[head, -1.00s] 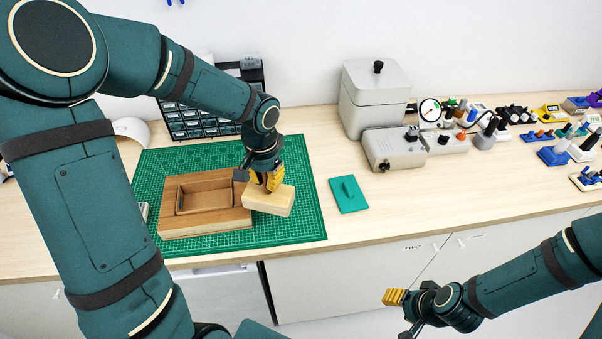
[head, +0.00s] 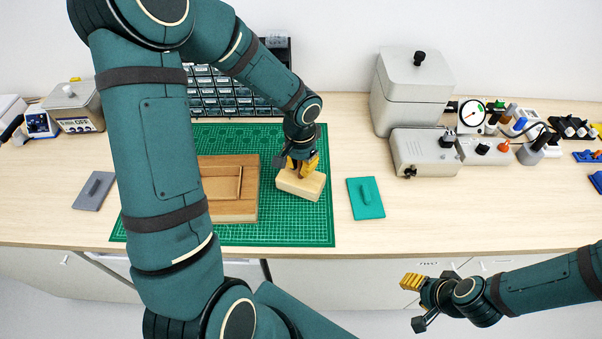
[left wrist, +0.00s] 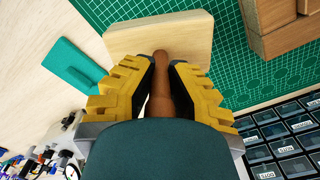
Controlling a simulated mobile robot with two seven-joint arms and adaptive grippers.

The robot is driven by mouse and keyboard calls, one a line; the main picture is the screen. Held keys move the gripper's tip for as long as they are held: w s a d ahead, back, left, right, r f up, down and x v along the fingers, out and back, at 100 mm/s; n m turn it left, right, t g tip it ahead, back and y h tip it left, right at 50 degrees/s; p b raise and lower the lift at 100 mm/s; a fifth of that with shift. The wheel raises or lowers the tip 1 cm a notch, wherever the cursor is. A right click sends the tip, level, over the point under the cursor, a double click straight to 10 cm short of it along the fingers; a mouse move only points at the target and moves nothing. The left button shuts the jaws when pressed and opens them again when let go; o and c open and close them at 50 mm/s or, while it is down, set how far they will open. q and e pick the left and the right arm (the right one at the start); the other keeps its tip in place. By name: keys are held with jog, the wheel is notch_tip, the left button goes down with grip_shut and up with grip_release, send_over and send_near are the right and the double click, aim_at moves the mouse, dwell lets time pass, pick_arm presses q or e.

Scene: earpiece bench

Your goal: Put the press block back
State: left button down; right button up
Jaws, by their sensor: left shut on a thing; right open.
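The press block is a pale wooden block (head: 301,186) with a brown upright handle. My left gripper (head: 301,165) is shut on the handle from above. In the left wrist view, the yellow fingers of my left gripper (left wrist: 162,78) stand on both sides of the handle, with the pale block (left wrist: 185,32) beyond them. The block is over the right part of the green mat (head: 318,228), right of the wooden tray (head: 246,205) and apart from it. I cannot tell whether it touches the mat. My right gripper (head: 413,302) is open and empty, low in front of the bench.
A teal pad with a handle (head: 366,198) lies just right of the mat. A grey pad with a handle (head: 94,191) lies left of it. A grey device (head: 424,153) and a lidded box (head: 412,92) stand at back right. My left arm hides part of the tray.

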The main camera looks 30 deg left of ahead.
pick_arm(q)
jog(key=shift+f, duration=1.65)
jog(key=shift+f+b, duration=0.1)
jog(key=shift+b, duration=0.2)
jog(key=shift+f, duration=0.1)
jog(key=c, duration=1.1)
grip_release()
jog(key=shift+r, duration=0.35)
notch_tip(320, 180, up, 12)
jog(key=shift+f+p, duration=0.1)
jog(key=shift+p, duration=0.7)
jog(key=shift+s, duration=0.1)
